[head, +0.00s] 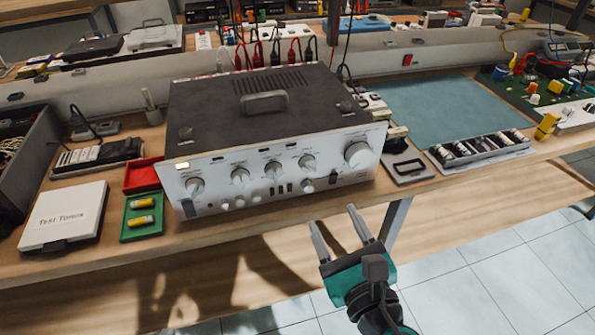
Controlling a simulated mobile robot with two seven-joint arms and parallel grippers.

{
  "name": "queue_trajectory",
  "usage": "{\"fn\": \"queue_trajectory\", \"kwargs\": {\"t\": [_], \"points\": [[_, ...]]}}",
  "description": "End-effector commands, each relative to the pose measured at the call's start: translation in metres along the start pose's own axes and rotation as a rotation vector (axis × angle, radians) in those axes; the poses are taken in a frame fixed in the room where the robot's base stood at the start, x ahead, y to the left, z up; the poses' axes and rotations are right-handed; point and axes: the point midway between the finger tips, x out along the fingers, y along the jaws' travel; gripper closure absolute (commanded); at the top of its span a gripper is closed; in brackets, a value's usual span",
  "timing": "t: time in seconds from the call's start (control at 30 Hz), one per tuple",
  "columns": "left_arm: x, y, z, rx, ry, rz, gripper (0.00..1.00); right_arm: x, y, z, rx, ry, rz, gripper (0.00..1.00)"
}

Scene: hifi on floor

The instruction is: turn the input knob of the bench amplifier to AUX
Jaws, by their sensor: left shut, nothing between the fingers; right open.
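The bench amplifier (265,135) stands on the wooden bench, left of centre, with its silver front panel facing me. My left gripper is out of view.
Red (143,175) and green (142,216) trays and a white box (64,216) sit left of the amplifier. A black-and-grey item (408,166) and a battery tray (480,149) lie to its right. Cables rise behind it. Space before the panel is free.

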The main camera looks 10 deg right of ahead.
Motion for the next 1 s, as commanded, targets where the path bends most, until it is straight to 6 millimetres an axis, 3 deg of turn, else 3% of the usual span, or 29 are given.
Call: {"fn": "queue_trajectory", "kwargs": {"t": [0.17,0.6,0.8,1.0], "points": [[-0.002,0.001,-0.003,-0.001,0.0,0.002,1.0,0.021,-0.001,0.002,0.0,-0.003,-0.002,0.41],[-0.005,0.003,-0.008,-0.003,0.001,0.004,1.0,0.104,0.0,0.001,0.005,-0.001,-0.001,0.41],[-0.005,0.002,-0.008,-0.004,0.001,0.004,1.0,0.123,0.0,0.0,0.004,0.001,0.0,0.41],[-0.005,0.002,-0.008,-0.004,0.001,0.003,1.0,0.127,0.0,0.0,0.004,0.001,0.001,0.41]]}}
